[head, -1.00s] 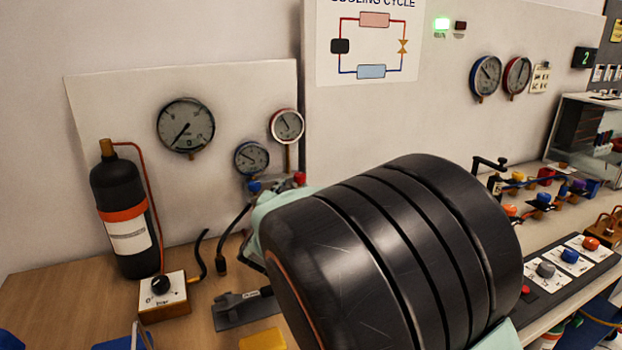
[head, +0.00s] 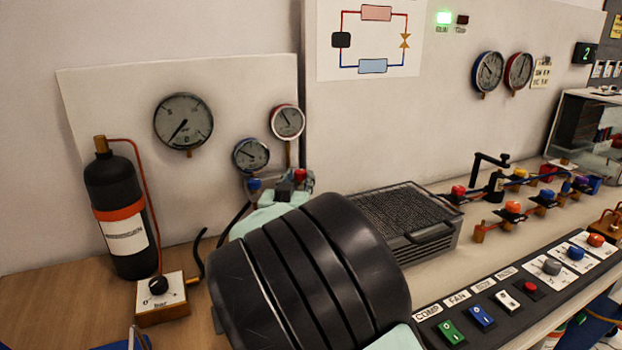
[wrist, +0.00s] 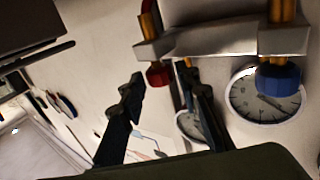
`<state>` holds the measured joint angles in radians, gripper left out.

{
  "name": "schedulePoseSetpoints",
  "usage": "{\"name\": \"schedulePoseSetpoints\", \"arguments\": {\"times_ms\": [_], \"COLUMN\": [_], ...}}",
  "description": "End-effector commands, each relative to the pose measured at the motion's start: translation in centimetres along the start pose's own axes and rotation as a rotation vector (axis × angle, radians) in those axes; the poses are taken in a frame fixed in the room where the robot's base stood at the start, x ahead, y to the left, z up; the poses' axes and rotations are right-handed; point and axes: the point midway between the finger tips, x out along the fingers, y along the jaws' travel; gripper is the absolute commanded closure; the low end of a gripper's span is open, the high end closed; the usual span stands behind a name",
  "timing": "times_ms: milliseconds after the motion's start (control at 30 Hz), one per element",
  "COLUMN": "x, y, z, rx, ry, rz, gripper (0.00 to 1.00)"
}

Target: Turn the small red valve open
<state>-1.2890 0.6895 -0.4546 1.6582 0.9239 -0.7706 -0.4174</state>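The small red valve knob (head: 300,175) is on the manifold under the two small gauges in the head view. In the wrist view the red knob (wrist: 158,75) hangs from a grey manifold bar (wrist: 230,38). A blue knob (wrist: 279,77) is on the same bar, and it also shows in the head view (head: 254,183). My gripper (wrist: 163,88) is open, with one dark finger on each side of the red knob in the picture. I see no clear contact, and depth is hard to tell. In the head view my gripper (head: 292,188) is just below the red knob, mostly behind my arm.
Two small gauges (head: 250,154) (head: 287,122) stand above the manifold. A black cylinder (head: 119,210) and a regulator box (head: 161,298) are at left. A dark finned box (head: 405,220) and a switch panel (head: 480,312) lie right of my arm. More valves (head: 513,208) stand farther right.

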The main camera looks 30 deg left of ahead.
Motion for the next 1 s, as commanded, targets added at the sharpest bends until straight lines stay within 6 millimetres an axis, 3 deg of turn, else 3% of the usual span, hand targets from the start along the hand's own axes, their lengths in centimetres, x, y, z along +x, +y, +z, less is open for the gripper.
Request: {"name": "schedulePoseSetpoints", "arguments": {"times_ms": [400, 700, 1000], "x": [1.0, 0.97, 0.98], "y": [0.04, 0.03, 0.1], "z": [0.0, 0.0, 0.25], "rx": [0.0, 0.0, 0.002], "ry": [0.0, 0.0, 0.0], "rz": [0.0, 0.0, -0.02], "gripper": [0.7, 1.0, 1.0]}}
